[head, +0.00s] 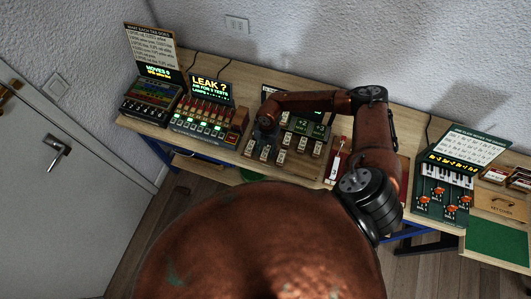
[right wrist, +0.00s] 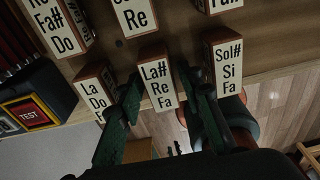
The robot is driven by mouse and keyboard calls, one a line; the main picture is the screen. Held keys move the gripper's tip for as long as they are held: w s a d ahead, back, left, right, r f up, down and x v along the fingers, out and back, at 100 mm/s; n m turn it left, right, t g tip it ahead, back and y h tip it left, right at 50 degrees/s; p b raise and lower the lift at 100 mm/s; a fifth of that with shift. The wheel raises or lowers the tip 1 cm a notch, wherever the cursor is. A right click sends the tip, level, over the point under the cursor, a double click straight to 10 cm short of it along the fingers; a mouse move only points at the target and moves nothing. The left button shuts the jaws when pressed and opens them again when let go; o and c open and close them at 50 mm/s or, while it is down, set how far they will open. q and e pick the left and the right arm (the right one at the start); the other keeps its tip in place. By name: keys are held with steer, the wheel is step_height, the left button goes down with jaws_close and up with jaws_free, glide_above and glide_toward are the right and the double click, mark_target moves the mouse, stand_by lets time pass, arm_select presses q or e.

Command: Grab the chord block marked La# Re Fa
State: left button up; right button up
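The chord block marked La# Re Fa (right wrist: 160,82) shows in the right wrist view, a wooden block with a white lettered face, in the row nearest the front edge. My right gripper (right wrist: 160,98) is open, with one dark green finger on each side of this block. The fingertips are near its sides; I cannot tell whether they touch. In the head view my right gripper (head: 263,137) is small and dark over the left part of the block rack, and the labels there are too small to read. My left gripper is not in view.
The block marked La Do (right wrist: 95,92) is close on the left, partly hidden by a finger, and the Sol# Si Fa block (right wrist: 227,68) is on the right. A TEST box (right wrist: 28,113) is at left. The bench (head: 222,137) holds other panels.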

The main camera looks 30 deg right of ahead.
jaws_close()
stand_by(0.3)
